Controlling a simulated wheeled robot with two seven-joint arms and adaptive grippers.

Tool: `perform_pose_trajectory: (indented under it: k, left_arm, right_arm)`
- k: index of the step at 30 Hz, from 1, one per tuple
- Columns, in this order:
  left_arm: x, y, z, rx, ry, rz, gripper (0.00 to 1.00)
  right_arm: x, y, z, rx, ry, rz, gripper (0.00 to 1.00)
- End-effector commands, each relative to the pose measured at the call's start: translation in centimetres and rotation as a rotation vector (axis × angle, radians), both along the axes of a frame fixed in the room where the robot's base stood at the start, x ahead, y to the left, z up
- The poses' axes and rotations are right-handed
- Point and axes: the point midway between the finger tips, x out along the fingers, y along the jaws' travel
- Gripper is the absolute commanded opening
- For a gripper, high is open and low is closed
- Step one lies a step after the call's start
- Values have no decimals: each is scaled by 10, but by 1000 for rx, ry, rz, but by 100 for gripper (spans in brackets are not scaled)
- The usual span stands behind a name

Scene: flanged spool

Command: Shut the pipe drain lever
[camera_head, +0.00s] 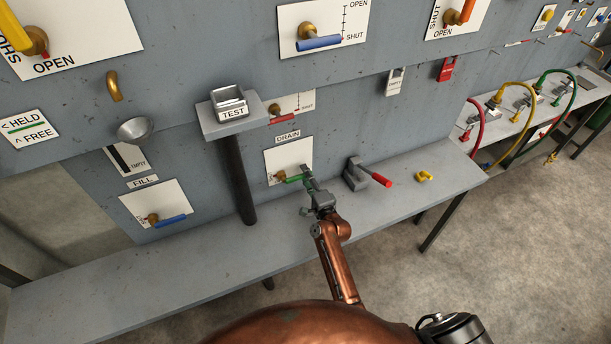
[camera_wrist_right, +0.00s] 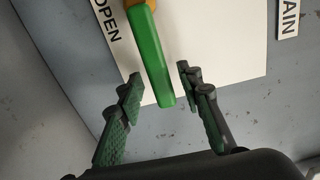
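The drain lever (camera_head: 293,180) is a green handle on a brass hub (camera_head: 280,176), mounted on a white plate (camera_head: 274,158) under the DRAIN label. In the head view it lies nearly level, pointing right from the hub. My right gripper (camera_head: 306,176) is at the lever's free end. In the right wrist view the green lever (camera_wrist_right: 150,58) reaches down from the hub beside the word OPEN. Its free end is between the two open fingertips (camera_wrist_right: 160,84), with gaps on both sides. The plate's other marking is not readable. My left gripper is not in view.
A shelf (camera_head: 180,262) runs below the panel. A grey block with a red handle (camera_head: 381,180) and a small yellow part (camera_head: 424,176) are on it, right of my right gripper. A TEST cup (camera_head: 229,103) stands on a post-supported ledge to the left. A blue FILL lever (camera_head: 171,221) is lower left.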

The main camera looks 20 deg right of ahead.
Motion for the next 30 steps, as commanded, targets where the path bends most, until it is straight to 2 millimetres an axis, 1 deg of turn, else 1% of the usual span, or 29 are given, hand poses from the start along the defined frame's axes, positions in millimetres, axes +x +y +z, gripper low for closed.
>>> perform_pose_trajectory:
  k: [6,10,14,21,24,27,30]
  left_arm:
    - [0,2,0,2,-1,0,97]
    - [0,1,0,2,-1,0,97]
    - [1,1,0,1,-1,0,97]
    - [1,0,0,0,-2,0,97]
    - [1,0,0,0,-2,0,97]
    - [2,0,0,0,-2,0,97]
    - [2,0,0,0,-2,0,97]
  right_arm:
    - [-1,0,0,-2,-1,0,33]
    - [-11,-1,-1,-1,0,-1,33]
    - [-34,-4,-1,-1,1,-3,33]
    - [-84,-7,-1,-2,1,-1,33]
    - [-101,-9,-1,-2,2,-1,33]
    - [-112,-9,-1,-2,1,0,33]
    - [-118,-10,0,-1,-1,0,33]
